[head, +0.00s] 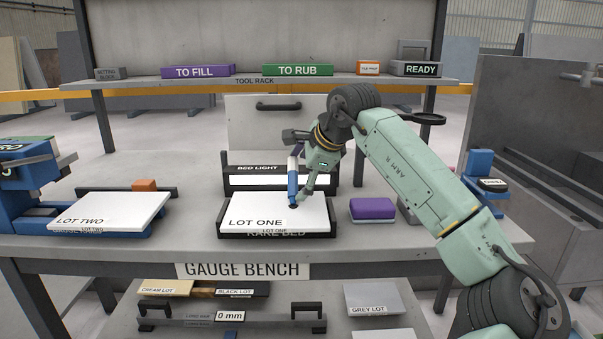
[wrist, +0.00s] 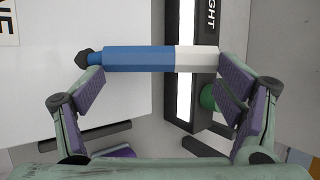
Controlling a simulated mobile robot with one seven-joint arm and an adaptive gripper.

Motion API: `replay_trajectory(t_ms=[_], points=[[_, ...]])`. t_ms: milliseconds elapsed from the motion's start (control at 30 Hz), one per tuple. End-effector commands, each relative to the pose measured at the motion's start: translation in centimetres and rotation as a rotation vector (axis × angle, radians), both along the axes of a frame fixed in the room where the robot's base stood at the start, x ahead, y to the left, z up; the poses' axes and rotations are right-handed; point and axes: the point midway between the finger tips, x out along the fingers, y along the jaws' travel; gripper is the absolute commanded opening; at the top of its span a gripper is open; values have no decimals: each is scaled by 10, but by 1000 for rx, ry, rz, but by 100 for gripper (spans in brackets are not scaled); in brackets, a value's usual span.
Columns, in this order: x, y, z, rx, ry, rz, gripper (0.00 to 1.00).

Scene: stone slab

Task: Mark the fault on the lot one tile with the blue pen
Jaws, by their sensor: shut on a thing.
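The blue pen (head: 293,186) with a white end stands roughly upright over the white lot one tile (head: 265,216), dark tip down. The tip is at the tile's right part; I cannot tell whether it touches. My gripper (head: 304,170) is shut on the pen and reaches in from the right. In the wrist view the pen (wrist: 140,58) lies across between the two fingers, its dark tip at the left and white end at the right. The tile (wrist: 70,95) fills the left of that view. No fault can be made out on the tile.
The tile rests on the dark rake bed (head: 275,235), with the lit bed light (head: 262,180) behind it. A purple block (head: 372,209) lies to the right. The lot two tile (head: 110,212) lies to the left. The tool rack (head: 260,84) with labelled blocks runs along the back.

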Motion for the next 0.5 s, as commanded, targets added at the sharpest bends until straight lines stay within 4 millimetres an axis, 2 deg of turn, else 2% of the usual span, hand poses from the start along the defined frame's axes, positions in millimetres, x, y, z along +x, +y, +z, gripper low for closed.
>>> replay_trajectory(t_ms=[500], points=[[6,0,1,0,1,-1,65]])
